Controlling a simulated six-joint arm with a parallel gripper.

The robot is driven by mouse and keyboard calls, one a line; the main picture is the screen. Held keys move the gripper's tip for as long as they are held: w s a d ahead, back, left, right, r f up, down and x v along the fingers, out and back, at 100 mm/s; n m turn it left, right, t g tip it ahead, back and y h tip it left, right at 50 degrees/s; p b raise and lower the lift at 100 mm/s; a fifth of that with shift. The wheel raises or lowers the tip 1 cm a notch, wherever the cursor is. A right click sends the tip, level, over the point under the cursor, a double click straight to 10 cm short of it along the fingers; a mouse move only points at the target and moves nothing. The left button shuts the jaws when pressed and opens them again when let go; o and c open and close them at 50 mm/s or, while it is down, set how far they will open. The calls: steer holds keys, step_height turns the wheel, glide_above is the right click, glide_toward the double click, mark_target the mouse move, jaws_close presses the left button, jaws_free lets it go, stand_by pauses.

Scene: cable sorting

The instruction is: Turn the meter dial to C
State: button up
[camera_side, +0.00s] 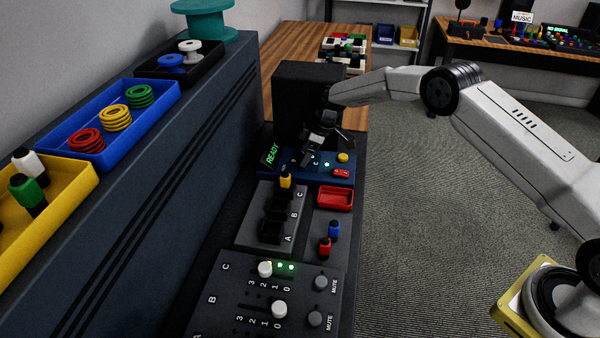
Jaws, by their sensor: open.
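The blue meter panel (334,181) lies near the middle of the view, with a green READY display (270,154) at its left end. My gripper (313,148) is open and points down over the panel's back left part. The dial is hidden or too dark to make out behind the gripper, so I cannot tell its setting or whether the fingers touch it.
A black box (300,85) stands right behind the gripper. In front are a grey block with slots A to C (262,237), a yellow-topped plug (286,181), a red tray (336,197), red and blue plugs, and a slider panel (235,290). A tall dark cabinet (190,130) walls the left.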

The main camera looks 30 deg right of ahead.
jaws_close()
steer(key=shift+m, duration=0.3)
steer(key=m+t+h, duration=0.1)
steer(key=m, duration=0.2)
steer(key=shift+s+m, duration=0.1)
steer(key=shift+m, duration=0.3)
steer(key=m, duration=0.2)
steer(key=m+t+h, duration=0.1)
steer(key=m, duration=0.1)
steer(key=shift+a+h, duration=0.1)
steer(key=shift+h, duration=0.2)
steer(key=shift+m+h, duration=0.9)
steer(key=shift+m, duration=1.3)
steer(key=shift+a+m+h, duration=0.1)
steer(key=shift+m+h, duration=0.6)
steer(key=shift+m, duration=1.5)
